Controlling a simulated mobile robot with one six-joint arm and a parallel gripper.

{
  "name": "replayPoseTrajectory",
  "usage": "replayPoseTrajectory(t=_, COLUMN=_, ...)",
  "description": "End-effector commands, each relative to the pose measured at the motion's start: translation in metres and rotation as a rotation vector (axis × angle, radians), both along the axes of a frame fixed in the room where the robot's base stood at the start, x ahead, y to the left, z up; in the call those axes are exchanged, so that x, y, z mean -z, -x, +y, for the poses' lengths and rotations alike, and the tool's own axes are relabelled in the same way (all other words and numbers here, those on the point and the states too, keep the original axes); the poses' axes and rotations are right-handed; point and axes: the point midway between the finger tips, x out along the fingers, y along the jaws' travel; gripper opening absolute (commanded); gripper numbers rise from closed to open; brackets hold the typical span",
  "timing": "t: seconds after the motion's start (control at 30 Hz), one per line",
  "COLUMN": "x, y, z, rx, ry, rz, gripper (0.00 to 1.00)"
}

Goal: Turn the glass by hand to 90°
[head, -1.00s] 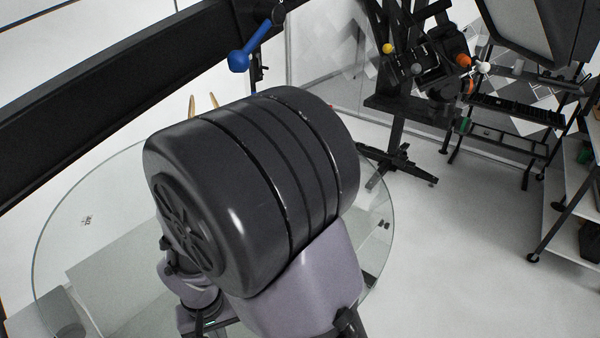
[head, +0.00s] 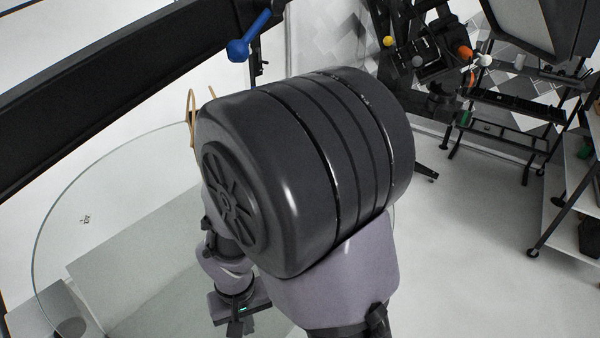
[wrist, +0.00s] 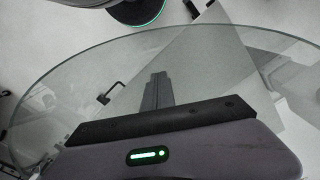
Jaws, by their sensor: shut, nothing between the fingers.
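The glass (head: 110,185) is a large, clear round disc with a greenish rim, at the left and lower middle of the head view. A small dark mark (head: 85,219) shows on its left part. My arm hides much of its middle and right. The glass also spans the wrist view (wrist: 95,70), with its curved edge across the top. My gripper (wrist: 156,78) is shut and empty, its dark fingers together over the glass. I cannot tell whether the fingertips touch it. In the head view the gripper is low in the picture, partly cut off.
A thick black beam (head: 100,75) runs behind the glass at upper left, with a blue part (head: 240,48) near its end. Thin tan loops (head: 192,115) stand behind my arm. Dark racks (head: 515,115) and shelves stand at right. Pale floor (head: 470,260) is open at lower right.

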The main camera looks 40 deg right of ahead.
Motion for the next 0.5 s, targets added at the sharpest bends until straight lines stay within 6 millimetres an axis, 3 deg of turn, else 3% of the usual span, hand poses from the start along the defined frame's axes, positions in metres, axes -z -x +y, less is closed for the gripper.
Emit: replayPoseTrajectory(t=0.5, x=0.000, y=0.007, z=-0.026, rx=0.003, ry=0.000, rz=-0.001, gripper=0.00)
